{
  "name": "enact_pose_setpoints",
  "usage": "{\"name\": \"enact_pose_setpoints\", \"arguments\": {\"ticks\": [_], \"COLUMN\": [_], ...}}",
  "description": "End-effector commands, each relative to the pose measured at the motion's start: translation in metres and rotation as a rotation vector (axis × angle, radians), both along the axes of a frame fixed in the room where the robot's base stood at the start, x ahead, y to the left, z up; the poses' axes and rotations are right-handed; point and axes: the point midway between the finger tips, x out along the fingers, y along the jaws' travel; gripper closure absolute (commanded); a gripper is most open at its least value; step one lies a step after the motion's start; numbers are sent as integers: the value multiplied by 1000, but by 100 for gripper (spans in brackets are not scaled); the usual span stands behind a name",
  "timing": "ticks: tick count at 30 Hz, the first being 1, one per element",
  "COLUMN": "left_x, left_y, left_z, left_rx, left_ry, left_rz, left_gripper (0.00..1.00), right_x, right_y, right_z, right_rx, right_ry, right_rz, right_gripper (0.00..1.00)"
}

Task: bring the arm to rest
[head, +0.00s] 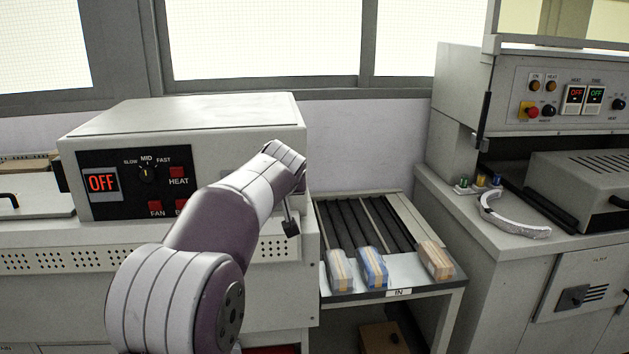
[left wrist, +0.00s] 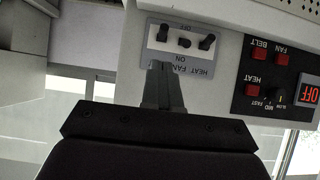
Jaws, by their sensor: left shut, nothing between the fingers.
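My left arm (head: 215,225) rises from the bottom of the head view and reaches up in front of the white machine, its wrist end near the machine's right side. In the left wrist view my left gripper (left wrist: 163,75) is shut, its two dark fingers together with nothing between them. The fingertips are over the lower edge of a small switch panel (left wrist: 154,42) with dark toggles and upside-down HEAT, FAN, ON and OFF labels. I cannot tell whether they touch it. My right gripper is in neither view.
The white machine (head: 200,110) has a black control panel (head: 112,207) reading OFF. To its right is a rack (head: 345,297) marked IN with three banded bundles (head: 372,267). Farther right, a counter (head: 480,225) holds a curved pale object (head: 510,222) and a grey machine (head: 580,185).

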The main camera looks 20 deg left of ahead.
Motion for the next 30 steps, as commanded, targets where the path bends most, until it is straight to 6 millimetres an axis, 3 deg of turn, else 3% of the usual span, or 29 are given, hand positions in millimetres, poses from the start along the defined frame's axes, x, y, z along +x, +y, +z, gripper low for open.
{"name": "enact_pose_setpoints", "arguments": {"ticks": [5,8,11,13,16,18,22,24,30], "left_x": [1,-10,-52,-98,-171,-219,-279,-284,-283], "left_y": [0,-12,-47,-81,-122,-142,-164,-170,-172], "left_z": [1,-44,-108,-146,-182,-194,-197,-187,-192], "left_rx": [28,38,-14,-69,-144,-189,-242,-233,-228], "left_ry": [13,136,334,473,644,734,839,846,845], "left_rz": [-26,-115,-243,-334,-432,-473,-498,-522,-530], "left_gripper": [100,100,100,100,100,100,100,100,100], "right_x": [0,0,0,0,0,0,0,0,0], "right_y": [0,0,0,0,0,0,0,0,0], "right_z": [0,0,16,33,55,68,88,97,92], "right_rx": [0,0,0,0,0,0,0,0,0], "right_ry": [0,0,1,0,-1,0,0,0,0], "right_rz": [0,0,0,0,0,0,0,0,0], "right_gripper": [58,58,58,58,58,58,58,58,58]}}
